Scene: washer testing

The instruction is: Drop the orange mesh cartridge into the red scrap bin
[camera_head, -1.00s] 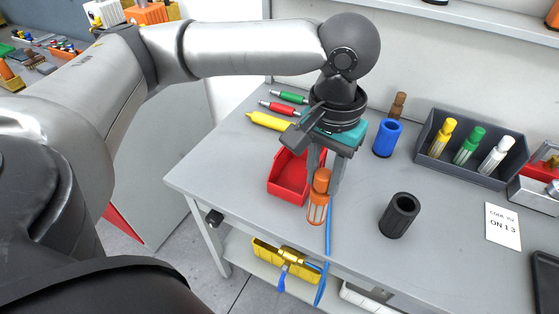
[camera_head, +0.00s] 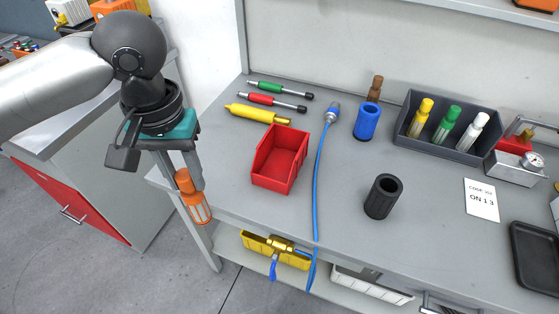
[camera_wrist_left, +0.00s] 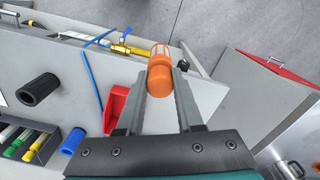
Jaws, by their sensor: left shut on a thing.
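The orange mesh cartridge (camera_head: 192,199) is held between the fingers of my left gripper (camera_head: 184,176), hanging with its mesh end down. In the left wrist view the bin (camera_wrist_left: 116,105) is partly hidden behind a finger. My right gripper is not in view.
A blue hose (camera_head: 318,185) runs just right of the bin. A black cylinder (camera_head: 383,197), blue cup (camera_head: 367,122) and grey rack (camera_head: 409,119) stand further right. A cabinet with a red door (camera_head: 68,200) is left.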

